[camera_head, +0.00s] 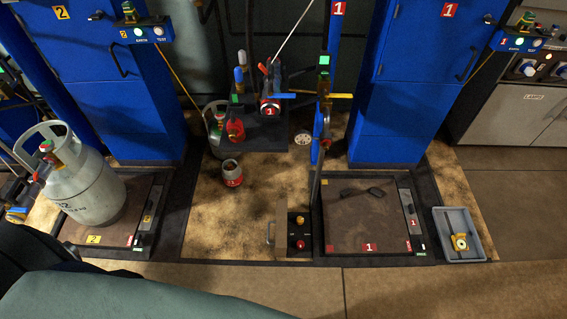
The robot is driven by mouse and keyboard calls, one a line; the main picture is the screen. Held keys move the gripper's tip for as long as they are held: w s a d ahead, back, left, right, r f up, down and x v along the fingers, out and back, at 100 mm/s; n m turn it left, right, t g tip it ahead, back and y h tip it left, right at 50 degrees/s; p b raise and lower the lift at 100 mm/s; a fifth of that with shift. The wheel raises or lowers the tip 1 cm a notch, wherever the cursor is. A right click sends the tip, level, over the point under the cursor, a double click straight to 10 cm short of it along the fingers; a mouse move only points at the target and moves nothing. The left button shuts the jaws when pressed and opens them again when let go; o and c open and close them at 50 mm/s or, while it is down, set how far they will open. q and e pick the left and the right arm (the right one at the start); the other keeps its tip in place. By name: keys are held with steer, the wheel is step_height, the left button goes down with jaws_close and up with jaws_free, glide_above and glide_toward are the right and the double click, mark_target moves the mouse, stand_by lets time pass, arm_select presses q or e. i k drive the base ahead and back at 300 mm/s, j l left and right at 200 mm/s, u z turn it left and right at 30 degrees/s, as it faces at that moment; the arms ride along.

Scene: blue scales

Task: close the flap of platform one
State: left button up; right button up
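Platform one (345,232) is a low square platform with a brown plate and dark frame, right of centre in the head view, marked with red "1" labels. A small dark object (376,191) lies on its plate. A narrow upright piece (315,185) stands at its left edge, seen almost edge-on; I cannot tell for certain whether it is the flap. Left of it is a tan panel (281,222) with a handle, beside a black box (299,244) with a red button and a yellow knob. Neither of my grippers is in view.
A grey gas cylinder (88,190) stands on platform two (140,228) at the left. Blue cabinets (405,90) rise behind. A grey tray (462,222) with a yellow item sits right of platform one. A small red-banded container (232,174) stands on the stained floor (225,225).

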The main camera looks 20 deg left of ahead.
mark_target(277, 228)
steer(key=k+j, duration=0.15)
steer(key=j, duration=0.2)
steer(key=k+j+u, duration=0.1)
steer(key=j, duration=0.25)
steer(key=k+j, duration=0.2)
steer(key=j, duration=0.2)
